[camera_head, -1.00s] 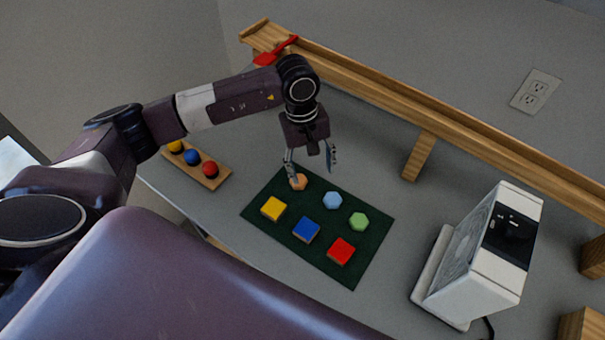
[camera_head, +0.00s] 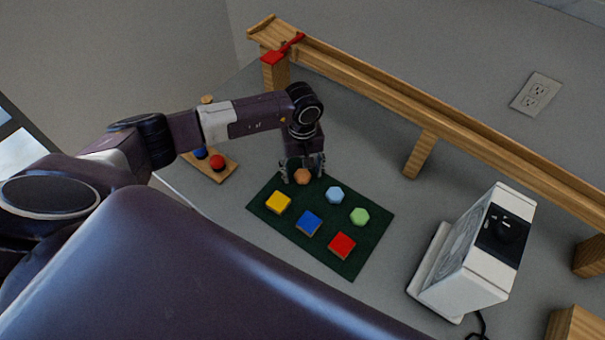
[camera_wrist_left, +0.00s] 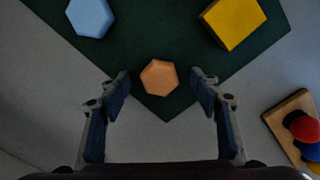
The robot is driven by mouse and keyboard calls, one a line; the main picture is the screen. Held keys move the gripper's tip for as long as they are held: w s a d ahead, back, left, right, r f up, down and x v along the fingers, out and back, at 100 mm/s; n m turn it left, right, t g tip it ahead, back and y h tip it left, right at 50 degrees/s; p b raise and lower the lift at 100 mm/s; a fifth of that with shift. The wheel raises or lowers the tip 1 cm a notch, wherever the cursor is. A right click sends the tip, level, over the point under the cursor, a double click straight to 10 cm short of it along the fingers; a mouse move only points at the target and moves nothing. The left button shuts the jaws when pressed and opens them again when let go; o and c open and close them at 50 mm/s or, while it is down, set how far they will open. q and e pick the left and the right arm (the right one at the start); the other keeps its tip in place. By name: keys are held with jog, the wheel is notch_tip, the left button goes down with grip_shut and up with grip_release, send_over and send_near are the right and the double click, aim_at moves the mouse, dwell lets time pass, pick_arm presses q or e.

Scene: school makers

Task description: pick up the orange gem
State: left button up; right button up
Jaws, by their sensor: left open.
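The orange gem (camera_head: 302,176) is a small hexagonal piece near the far corner of the dark green mat (camera_head: 262,192). In the left wrist view the gem (camera_wrist_left: 159,77) lies flat on the mat, a little ahead of the gap between my fingertips. My left gripper (camera_head: 302,168) is open and empty, just behind the gem in the head view. In the left wrist view its two fingers (camera_wrist_left: 161,90) stand apart on either side of the gem, and I see no contact. My right gripper is not in view.
A blue gem (camera_head: 334,195), green gem (camera_head: 359,216), and yellow (camera_head: 278,202), blue (camera_head: 309,222) and red (camera_head: 341,245) blocks share the mat. A wooden board with balls (camera_head: 219,173) lies left. A wooden rail (camera_head: 400,98) runs behind; a white device (camera_head: 470,250) stands right.

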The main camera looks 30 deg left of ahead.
pick_arm(q)
jog(key=shift+c, duration=0.5)
jog(key=c, duration=1.1)
jog(key=shift+r, duration=0.15)
